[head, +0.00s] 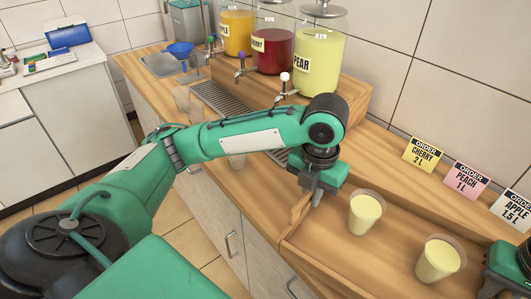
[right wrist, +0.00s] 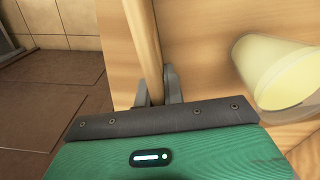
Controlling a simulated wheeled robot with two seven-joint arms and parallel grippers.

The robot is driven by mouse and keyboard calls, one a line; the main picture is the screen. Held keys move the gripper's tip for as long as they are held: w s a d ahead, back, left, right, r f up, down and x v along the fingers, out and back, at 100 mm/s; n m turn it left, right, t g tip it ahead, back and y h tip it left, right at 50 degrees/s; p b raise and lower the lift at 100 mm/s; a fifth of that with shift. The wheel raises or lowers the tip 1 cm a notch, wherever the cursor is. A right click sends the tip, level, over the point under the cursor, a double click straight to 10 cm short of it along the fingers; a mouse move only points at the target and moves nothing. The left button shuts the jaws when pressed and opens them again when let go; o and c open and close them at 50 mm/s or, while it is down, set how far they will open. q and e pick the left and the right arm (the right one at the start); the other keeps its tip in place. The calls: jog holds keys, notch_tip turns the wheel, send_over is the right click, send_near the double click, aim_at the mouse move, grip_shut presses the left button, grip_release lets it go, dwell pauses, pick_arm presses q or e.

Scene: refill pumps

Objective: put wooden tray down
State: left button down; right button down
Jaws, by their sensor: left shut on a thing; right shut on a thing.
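The wooden tray (head: 327,238) is at the lower right of the head view, at the counter's right end. I cannot tell whether it touches the counter. Two clear cups of pale yellow-green drink, a nearer one (head: 437,262) and a farther one (head: 366,213), stand upright in it. My left gripper (head: 317,194) is shut on the tray's left rim. My right gripper (right wrist: 158,88) is shut on a tray rim (right wrist: 143,38) in the right wrist view, with one cup (right wrist: 285,75) beside it. In the head view, only part of it shows at the right edge.
The wooden counter (head: 150,72) holds dispensers of yellow, red (head: 272,48) and pale green (head: 318,50) drink, with a drip grate (head: 222,103) below. Empty-looking cups stand behind my left arm. Order cards (head: 424,154) stand along the wall. A white cabinet (head: 70,110) is at far left.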

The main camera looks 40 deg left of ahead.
aim_at(309, 208)
pick_arm(q)
jog(key=shift+a, duration=0.1)
pick_arm(e)
jog(key=shift+d+r, duration=0.1)
jog(key=shift+d, duration=0.05)
